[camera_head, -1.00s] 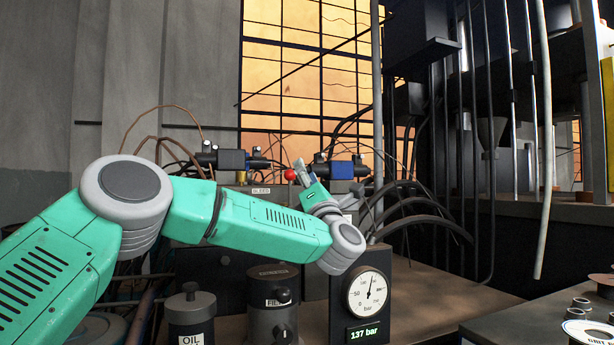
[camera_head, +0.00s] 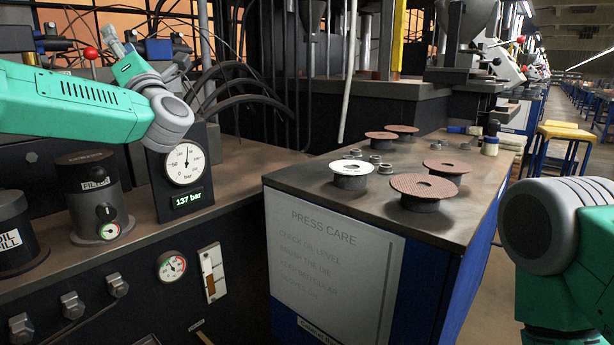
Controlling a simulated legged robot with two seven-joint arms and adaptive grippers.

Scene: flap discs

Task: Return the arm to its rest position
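My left arm comes in from the left, above the dark hydraulic unit. Its small grey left gripper (camera_head: 111,36) is at the upper left, beside a red ball knob (camera_head: 91,53). The fingers are too small and partly covered to show whether they are open or shut, and I cannot tell whether they touch the lever. Part of my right arm shows at the right edge, and its gripper is out of the picture. Brown flap discs (camera_head: 424,186) and a white-faced disc (camera_head: 352,168) sit on dark round stands on the bench (camera_head: 310,181).
A pressure gauge (camera_head: 185,163) above a 137 bar display stands under my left wrist. A filter housing (camera_head: 92,190) and an oil filler (camera_head: 14,235) are at the left. Small metal nuts and a bottle (camera_head: 490,140) stand on the bench. A yellow stool (camera_head: 565,133) is in the aisle behind.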

